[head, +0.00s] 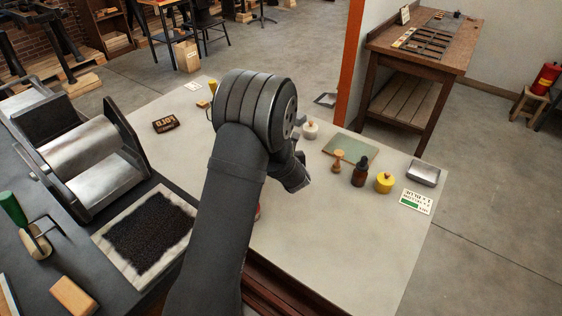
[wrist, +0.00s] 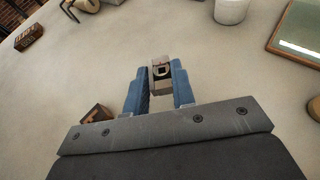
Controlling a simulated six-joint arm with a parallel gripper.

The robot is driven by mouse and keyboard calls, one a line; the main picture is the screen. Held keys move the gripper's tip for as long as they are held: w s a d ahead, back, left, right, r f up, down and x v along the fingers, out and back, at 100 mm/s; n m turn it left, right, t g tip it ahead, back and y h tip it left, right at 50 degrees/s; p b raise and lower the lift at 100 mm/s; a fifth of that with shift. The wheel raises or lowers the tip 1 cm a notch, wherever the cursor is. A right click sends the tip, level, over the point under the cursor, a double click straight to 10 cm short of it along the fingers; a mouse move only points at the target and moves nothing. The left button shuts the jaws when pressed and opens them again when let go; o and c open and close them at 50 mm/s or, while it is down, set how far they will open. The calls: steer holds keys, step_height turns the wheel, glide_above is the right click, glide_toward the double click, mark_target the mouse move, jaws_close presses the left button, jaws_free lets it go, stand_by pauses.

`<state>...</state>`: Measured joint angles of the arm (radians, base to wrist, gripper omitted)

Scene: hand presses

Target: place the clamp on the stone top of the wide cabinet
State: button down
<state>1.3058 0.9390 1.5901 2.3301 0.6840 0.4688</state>
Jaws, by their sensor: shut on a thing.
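My gripper (wrist: 159,85) is shut on a small pale grey piece with a dark square opening, held between its blue fingers. This looks like the clamp (wrist: 160,72), though only its end shows. In the head view my gripper is mostly hidden behind my own arm, and the held piece cannot be made out. The pale stone top (head: 350,240) of the wide cabinet lies beneath my arm and gripper. In the wrist view the stone top (wrist: 230,70) spreads below the held piece; whether they touch is not clear.
On the top stand a dark lettered block (head: 165,123), a white jar (head: 310,130), a green plate (head: 350,150), a wooden-handled tool (head: 338,162), a dark bottle (head: 360,171), a yellow jar (head: 384,182) and a metal tray (head: 424,172). The front right is bare. A press (head: 85,150) stands left.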

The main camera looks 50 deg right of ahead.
steer(key=shift+w+f, duration=0.35)
steer(key=shift+f, duration=1.85)
steer(key=shift+f, duration=0.15)
steer(key=c, duration=1.2)
jaws_free()
steer(key=shift+r, duration=0.2)
steer(key=shift+o, duration=0.4)
steer(key=v, duration=1.2)
steer(key=shift+f, duration=0.1)
